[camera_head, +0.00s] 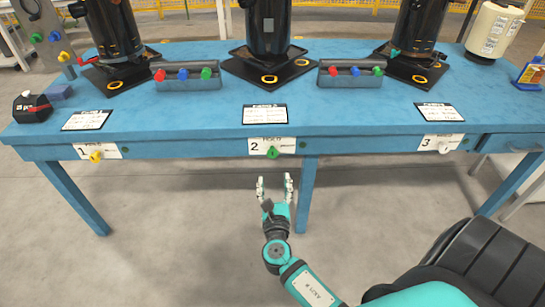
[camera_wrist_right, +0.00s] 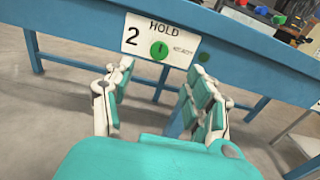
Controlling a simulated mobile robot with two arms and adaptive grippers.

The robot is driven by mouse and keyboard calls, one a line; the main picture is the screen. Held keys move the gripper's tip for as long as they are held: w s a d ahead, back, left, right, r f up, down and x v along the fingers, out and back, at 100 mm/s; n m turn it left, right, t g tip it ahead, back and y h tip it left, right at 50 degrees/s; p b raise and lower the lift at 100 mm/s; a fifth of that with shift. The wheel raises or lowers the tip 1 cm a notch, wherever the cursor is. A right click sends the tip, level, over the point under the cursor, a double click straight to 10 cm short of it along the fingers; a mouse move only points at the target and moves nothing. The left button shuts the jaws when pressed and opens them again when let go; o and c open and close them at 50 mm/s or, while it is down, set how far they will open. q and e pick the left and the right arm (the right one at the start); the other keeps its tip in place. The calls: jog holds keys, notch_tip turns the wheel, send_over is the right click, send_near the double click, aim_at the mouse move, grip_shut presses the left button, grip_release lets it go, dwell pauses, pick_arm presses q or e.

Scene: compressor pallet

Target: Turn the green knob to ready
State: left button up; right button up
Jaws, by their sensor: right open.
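The green knob (camera_head: 273,152) sits on the white plate marked 2 (camera_head: 258,146) on the front edge of the blue table. In the right wrist view the knob (camera_wrist_right: 159,50) shows ahead, with the word HOLD printed on its plate (camera_wrist_right: 185,42). A smaller green round part (camera_wrist_right: 204,57) sits on the blue edge right of the plate. My right gripper (camera_head: 275,185) is open and empty, below and in front of the knob, apart from it. In the wrist view its fingers (camera_wrist_right: 158,105) are spread, with the knob above the gap between them. My left gripper is not in view.
The blue table (camera_head: 190,115) carries black cylinders and two grey boxes (camera_head: 190,82) with coloured knobs. A yellow knob (camera_head: 95,157) is on plate 1, a white knob (camera_head: 444,148) on plate 3. A table leg (camera_head: 306,190) stands just right of my right gripper.

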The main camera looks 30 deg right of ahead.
aim_at(273, 154)
jog(key=b+x, duration=0.1)
jog(key=x, duration=0.9)
jog(key=shift+w+f, duration=0.1)
jog(key=shift+w+d, duration=0.4)
jog(key=shift+w, duration=0.2)
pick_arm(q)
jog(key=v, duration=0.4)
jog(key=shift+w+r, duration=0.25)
pick_arm(e)
jog(key=shift+c, duration=0.3)
jog(key=c, duration=1.1)
